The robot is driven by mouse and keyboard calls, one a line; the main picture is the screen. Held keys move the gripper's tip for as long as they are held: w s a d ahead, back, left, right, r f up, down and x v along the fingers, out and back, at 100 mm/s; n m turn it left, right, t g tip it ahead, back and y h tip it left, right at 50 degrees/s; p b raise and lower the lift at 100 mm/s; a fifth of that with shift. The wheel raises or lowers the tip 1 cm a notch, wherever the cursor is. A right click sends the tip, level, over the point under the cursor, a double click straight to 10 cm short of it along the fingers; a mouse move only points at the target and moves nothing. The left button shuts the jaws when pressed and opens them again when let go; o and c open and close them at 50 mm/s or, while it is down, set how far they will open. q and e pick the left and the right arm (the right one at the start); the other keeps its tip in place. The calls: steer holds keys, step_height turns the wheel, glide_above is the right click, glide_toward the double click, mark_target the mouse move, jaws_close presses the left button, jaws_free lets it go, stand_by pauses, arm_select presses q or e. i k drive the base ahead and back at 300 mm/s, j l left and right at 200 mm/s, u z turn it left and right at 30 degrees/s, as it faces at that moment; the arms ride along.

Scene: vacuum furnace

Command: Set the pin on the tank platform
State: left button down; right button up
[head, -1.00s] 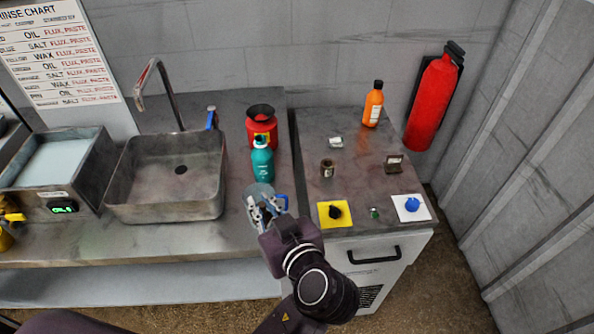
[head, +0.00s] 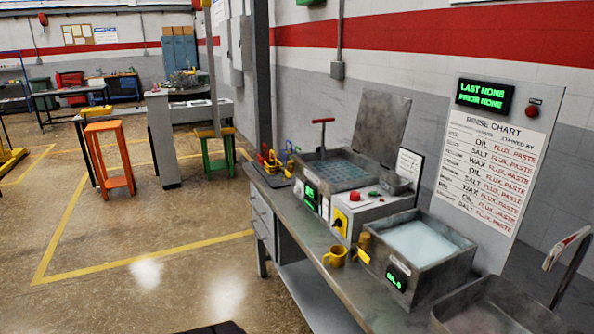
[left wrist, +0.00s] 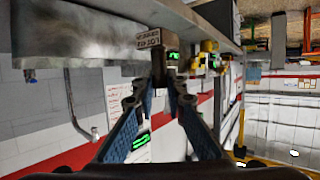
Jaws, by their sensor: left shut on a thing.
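My left gripper (left wrist: 158,92) shows only in the left wrist view, its two blue-padded fingers closing on a small dark brown piece (left wrist: 158,66). A brown face with lettering (left wrist: 148,40) shows at its upper end; I cannot tell whether this is the pin. The piece is held near a bench edge. In the head view, a tank with a blue mesh top (head: 338,172) and a red T-shaped handle (head: 322,134) stands on the bench. I cannot tell which part is the tank platform. My right gripper is not in view.
A raised grey lid (head: 380,125) stands behind the tank. Left of the bench, the floor (head: 150,275) is open.

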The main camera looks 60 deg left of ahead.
mark_target(343, 176)
steer(key=j+u, duration=0.15)
steer(key=j, duration=0.25)
steer(key=i+j+u, duration=0.15)
steer(key=j, duration=0.3)
steer(key=i+j+u, duration=0.1)
steer(key=j, duration=0.3)
steer(key=i+j+u, duration=0.15)
steer(key=j, duration=0.2)
steer(key=i+j+u, duration=0.15)
steer(key=j, duration=0.25)
